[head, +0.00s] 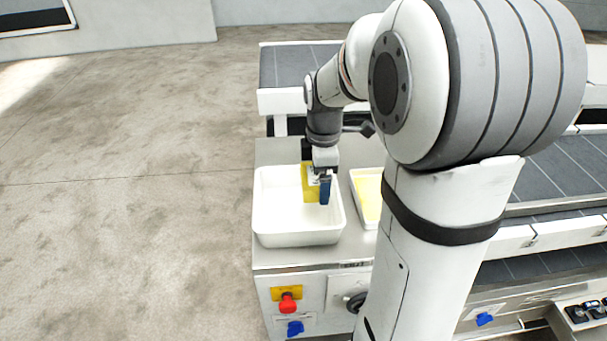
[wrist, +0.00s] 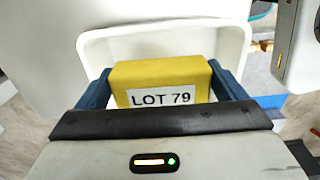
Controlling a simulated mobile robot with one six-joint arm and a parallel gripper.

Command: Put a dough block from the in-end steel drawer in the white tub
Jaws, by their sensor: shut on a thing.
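A yellow dough block with a white label reading LOT 79 (wrist: 160,76) is between the two blue fingers of my gripper (wrist: 165,92) in the wrist view. My gripper is shut on it. In the head view the yellow block (head: 309,184) and my gripper (head: 320,190) are over the white tub (head: 298,238), towards its right side. The tub's rim also shows behind the block in the wrist view (wrist: 95,48). I cannot tell whether the block touches the tub's floor. No steel drawer is clearly seen.
A white tray with a yellow sheet in it (head: 368,198) stands right of the tub, partly hidden by my arm. A red button on a yellow plate (head: 287,301) and a blue knob (head: 295,328) are on the front panel below. Open floor lies to the left.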

